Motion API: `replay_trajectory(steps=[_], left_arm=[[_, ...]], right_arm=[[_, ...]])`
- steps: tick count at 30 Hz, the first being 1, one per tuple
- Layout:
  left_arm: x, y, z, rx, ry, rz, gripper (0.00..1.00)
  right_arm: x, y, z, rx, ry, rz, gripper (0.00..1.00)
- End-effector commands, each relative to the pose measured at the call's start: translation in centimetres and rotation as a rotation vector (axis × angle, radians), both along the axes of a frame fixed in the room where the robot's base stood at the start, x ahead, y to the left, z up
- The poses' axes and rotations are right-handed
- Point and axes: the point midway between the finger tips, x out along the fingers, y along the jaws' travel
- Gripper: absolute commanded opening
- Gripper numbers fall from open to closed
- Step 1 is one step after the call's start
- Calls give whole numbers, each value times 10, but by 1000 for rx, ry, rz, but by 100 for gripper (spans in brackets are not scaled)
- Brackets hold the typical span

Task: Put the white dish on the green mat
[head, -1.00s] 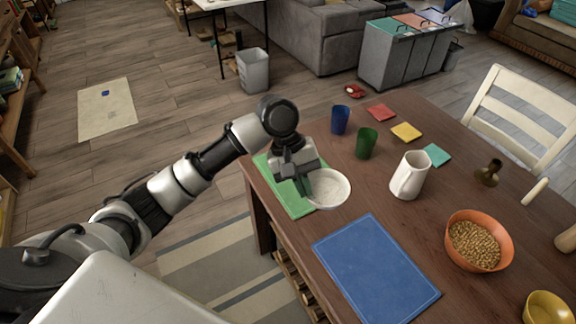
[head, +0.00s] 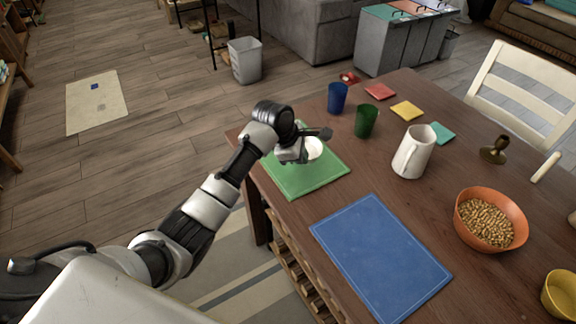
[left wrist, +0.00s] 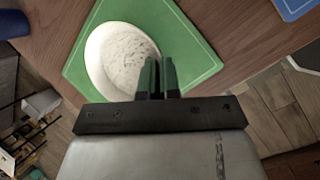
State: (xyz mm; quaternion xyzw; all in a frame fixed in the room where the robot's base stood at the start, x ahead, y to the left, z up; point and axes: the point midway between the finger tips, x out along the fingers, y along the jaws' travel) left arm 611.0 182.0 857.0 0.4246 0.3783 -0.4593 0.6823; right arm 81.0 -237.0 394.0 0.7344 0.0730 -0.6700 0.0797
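The white dish (head: 313,149) is at the far part of the green mat (head: 305,184) in the head view, partly hidden by my left gripper (head: 307,143). In the left wrist view the dish (left wrist: 118,58) appears over the green mat (left wrist: 192,62), close to one mat edge. My left gripper (left wrist: 159,75) has its fingers close together at the dish's rim, one on either side, and looks shut on it. Whether the dish touches the mat or hangs just above it I cannot tell. My right gripper is not in view.
A blue mat (head: 380,258) lies nearer on the wooden table. A blue cup (head: 337,98), green cup (head: 366,120), white pitcher (head: 413,152), coloured coasters (head: 407,111) and an orange bowl of grains (head: 490,219) stand to the right. The table's left edge is close to the green mat.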

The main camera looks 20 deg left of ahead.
Motion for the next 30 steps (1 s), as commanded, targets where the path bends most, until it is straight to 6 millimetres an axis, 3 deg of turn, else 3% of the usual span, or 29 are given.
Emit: replay_trajectory(steps=[3, 7, 18, 25, 30], left_arm=[[4, 23, -14, 1, 1, 1, 0], [7, 36, -22, -1, -1, -1, 0], [7, 39, -62, -1, -1, -1, 0], [6, 39, -65, 0, 0, -2, 0], [6, 39, -65, 0, 1, -3, 27]], right_arm=[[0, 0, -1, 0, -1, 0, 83], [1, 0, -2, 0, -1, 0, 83], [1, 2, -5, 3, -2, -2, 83], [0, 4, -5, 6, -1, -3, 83], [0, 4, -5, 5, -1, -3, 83]])
